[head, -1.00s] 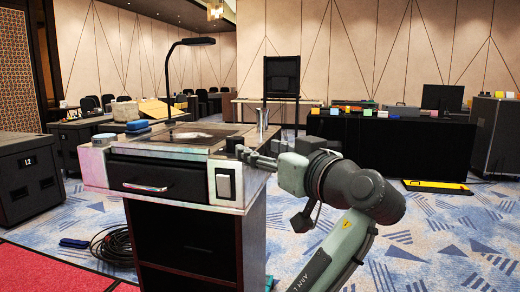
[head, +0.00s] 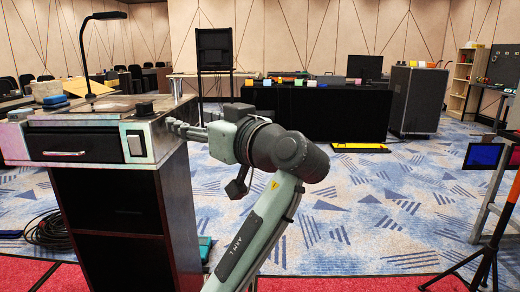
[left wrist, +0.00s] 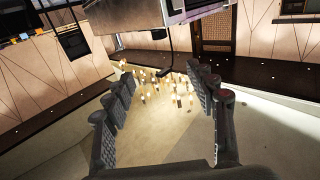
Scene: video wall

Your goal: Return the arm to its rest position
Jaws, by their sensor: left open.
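My left arm, grey-green with a black joint, rises from the bottom centre of the head view. Its gripper (head: 178,127) points left, by the right top edge of a console cabinet (head: 90,176). I cannot tell from here whether it touches the cabinet. In the left wrist view the two dark, ridged fingers of the left gripper (left wrist: 163,92) stand wide apart, with nothing between them. My right gripper is not in view.
The console has a black drawer (head: 85,143) and a lamp (head: 100,17). A black-draped table (head: 315,113) and a grey case (head: 414,100) stand behind. A tripod (head: 490,245) and a blue screen (head: 483,156) are at right. Open carpet lies right of my arm.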

